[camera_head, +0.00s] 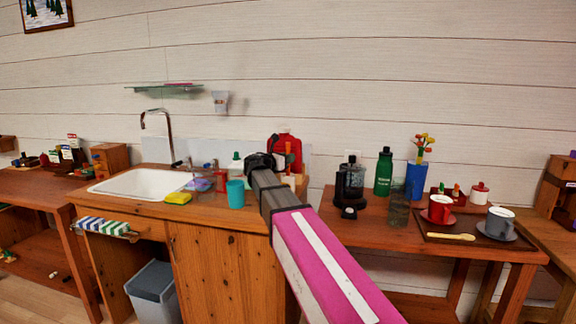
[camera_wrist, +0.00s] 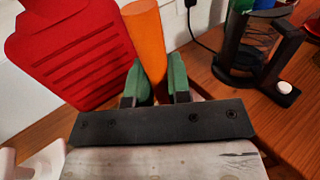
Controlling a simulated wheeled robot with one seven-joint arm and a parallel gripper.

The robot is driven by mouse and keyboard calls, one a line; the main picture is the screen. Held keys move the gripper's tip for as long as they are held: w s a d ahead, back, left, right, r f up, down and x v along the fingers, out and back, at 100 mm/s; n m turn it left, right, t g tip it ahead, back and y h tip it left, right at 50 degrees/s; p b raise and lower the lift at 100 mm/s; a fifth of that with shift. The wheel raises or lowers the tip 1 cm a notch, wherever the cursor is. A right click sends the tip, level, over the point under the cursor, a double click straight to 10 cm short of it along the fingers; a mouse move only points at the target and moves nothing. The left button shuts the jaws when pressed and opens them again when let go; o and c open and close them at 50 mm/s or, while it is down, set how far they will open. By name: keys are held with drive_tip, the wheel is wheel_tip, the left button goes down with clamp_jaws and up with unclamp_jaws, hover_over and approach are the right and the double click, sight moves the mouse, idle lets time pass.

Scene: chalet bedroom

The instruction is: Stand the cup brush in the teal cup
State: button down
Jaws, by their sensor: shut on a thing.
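The teal cup (camera_head: 235,194) stands upright on the wooden sink counter, right of the basin. My gripper (camera_head: 262,162) is behind and to the right of the cup, near the back of the counter, beside a red ribbed hot-water bottle (camera_head: 287,150). In the wrist view my gripper's green fingers (camera_wrist: 158,82) are closed on an orange rod, which appears to be the handle of the cup brush (camera_wrist: 146,40). The brush's other end is hidden. The cup is not visible in the wrist view.
The white sink (camera_head: 140,186) and tap (camera_head: 160,130) are left of the cup. A black coffee maker (camera_head: 350,182) stands on the right table, across a gap.

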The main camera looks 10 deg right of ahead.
wheel_tip(320, 180, up, 8)
drive_tip(key=shift+a+r, duration=0.15)
drive_tip(key=shift+r, duration=0.2)
drive_tip(key=s+a+r, duration=0.3)
drive_tip(key=s+a, duration=0.1)
drive_tip(key=a, duration=0.7)
drive_tip(key=s+a+r, duration=0.3)
drive_tip(key=s+a, duration=0.2)
drive_tip(key=a, duration=0.5)
wheel_tip(320, 180, down, 6)
drive_tip(key=shift+w+f, duration=0.15)
drive_tip(key=shift+w, duration=0.1)
wheel_tip(320, 180, down, 8)
idle(3.4)
drive_tip(key=c, duration=1)
unclamp_jaws()
drive_tip(key=shift+a, duration=0.1)
